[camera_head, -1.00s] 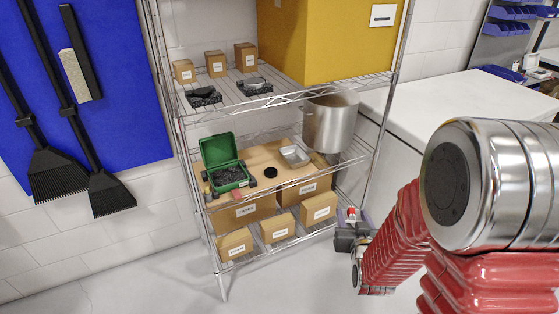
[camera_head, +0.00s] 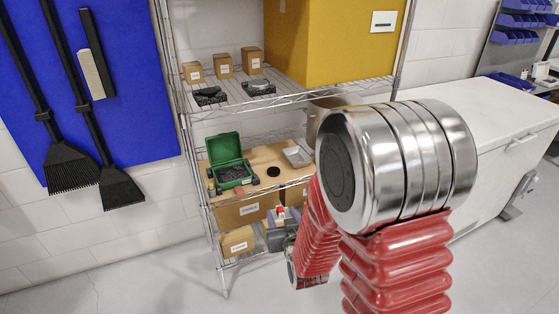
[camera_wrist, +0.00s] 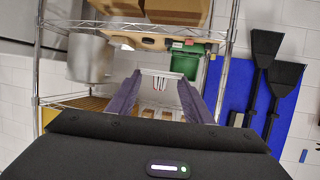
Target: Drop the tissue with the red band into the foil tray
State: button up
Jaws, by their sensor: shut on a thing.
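The foil tray (camera_head: 297,156) is a small silvery open tray on the middle shelf, near its right side in the head view. My gripper (camera_head: 281,219) is in front of the shelf rack, lower than the tray and apart from it. It is shut on a small white and red thing (camera_head: 281,210), which looks like the tissue with the red band. In the wrist view my purple fingers (camera_wrist: 158,88) have a white piece between their tips; the red band cannot be made out there. My arm's metal joint hides part of the shelf.
On the middle shelf (camera_head: 262,157) stand an open green case (camera_head: 231,172) with dark contents and a black disc (camera_head: 273,171). A steel pot (camera_wrist: 90,57) stands beside the tray. Wire posts and shelf edges border the space.

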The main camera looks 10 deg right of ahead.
aim_at(298, 160)
jog(key=u, duration=0.4)
jog(key=i, duration=1.5)
jog(key=z, duration=0.05)
